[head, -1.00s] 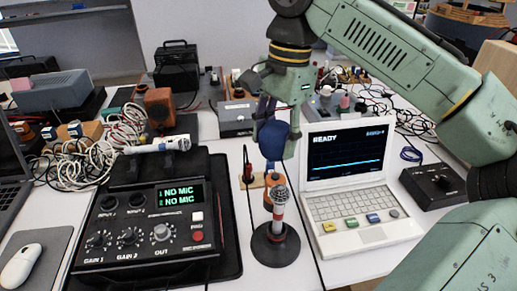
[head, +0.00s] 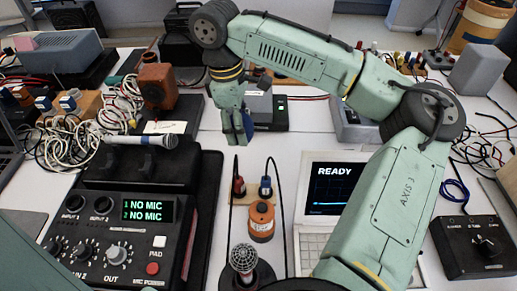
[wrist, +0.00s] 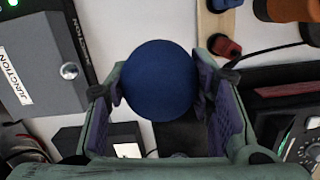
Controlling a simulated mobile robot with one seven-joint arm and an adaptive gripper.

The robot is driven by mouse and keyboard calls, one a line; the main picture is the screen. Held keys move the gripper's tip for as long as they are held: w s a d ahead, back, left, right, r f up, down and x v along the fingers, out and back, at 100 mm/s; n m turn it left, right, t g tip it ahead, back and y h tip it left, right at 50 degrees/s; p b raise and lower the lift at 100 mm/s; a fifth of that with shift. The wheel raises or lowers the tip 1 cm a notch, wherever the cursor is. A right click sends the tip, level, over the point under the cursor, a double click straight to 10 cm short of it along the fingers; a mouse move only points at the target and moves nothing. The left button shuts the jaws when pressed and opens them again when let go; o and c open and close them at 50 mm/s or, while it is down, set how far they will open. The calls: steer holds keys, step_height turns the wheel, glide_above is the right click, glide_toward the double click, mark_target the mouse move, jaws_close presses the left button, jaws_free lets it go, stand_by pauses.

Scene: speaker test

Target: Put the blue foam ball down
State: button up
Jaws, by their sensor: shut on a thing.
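The blue foam ball (wrist: 158,80) is between the two fingers of my gripper (wrist: 160,95) in the wrist view, with purple pads at its sides. My gripper is shut on it. In the head view my gripper (head: 237,128) hangs above the white table (head: 205,130), behind the connector board. The ball is mostly hidden by the fingers there. The wrist view shows pale table and dark items beyond the ball; I cannot tell the height of the ball above the table.
A grey junction box (wrist: 40,60) is left of the ball in the wrist view. The connector board (head: 252,198), microphone (head: 243,260), mixer (head: 125,225) and laptop (head: 330,190) stand nearer in the head view. Tangled cables (head: 80,135) lie left. A small patch of table near my gripper is clear.

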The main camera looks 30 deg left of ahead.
mark_target(243, 162)
steer(key=shift+w+a+f+n, duration=0.1)
steer(key=shift+a+f+n, duration=0.15)
steer(key=shift+n, duration=0.55)
step_height(243, 162, down, 10)
steer(key=shift+w+a+f+p, duration=0.1)
steer(key=shift+p, duration=0.75)
steer(key=shift+f, duration=0.15)
steer(key=o, duration=0.8)
steer(key=r, duration=0.4)
steer(key=a+r+b, duration=0.1)
steer(key=r, duration=0.3)
steer(key=r+b, duration=0.1)
steer(key=r, duration=0.3)
steer(key=shift+s+a+r, duration=0.15)
steer(key=shift+s+r, duration=0.05)
steer(key=shift+s, duration=0.15)
